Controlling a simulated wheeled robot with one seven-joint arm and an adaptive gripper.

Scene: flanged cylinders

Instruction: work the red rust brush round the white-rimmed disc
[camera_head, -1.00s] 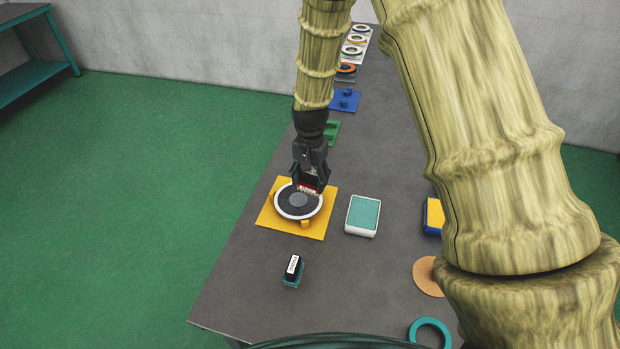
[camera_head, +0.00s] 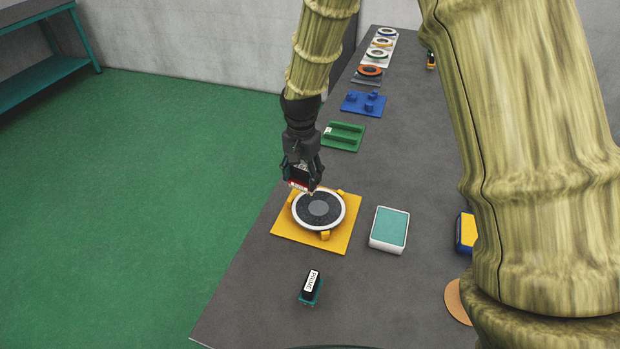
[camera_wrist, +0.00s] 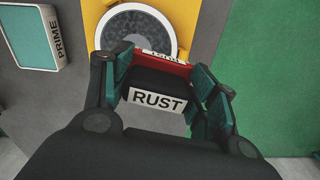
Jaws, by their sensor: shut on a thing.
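The white-rimmed disc (camera_head: 319,209) has a dark speckled ring and a grey centre. It lies on a yellow plate (camera_head: 287,236) with small yellow blocks round its edge. My gripper (camera_head: 302,178) is shut on the red rust brush (camera_head: 297,184), at the disc's far left edge in the head view. In the wrist view the brush (camera_wrist: 158,95) sits between the fingers, with a black body and a "RUST" label. The disc's rim (camera_wrist: 105,25) shows just beyond it. The bristles are mostly hidden, so I cannot tell if they touch the rim.
A black-and-teal brush (camera_head: 311,287) labelled PRIME stands in front of the plate. A white box with a teal top (camera_head: 389,229) is to the right. Green (camera_head: 343,136) and blue (camera_head: 363,103) fixtures and several ringed discs lie farther back. The table's left edge is close to the plate.

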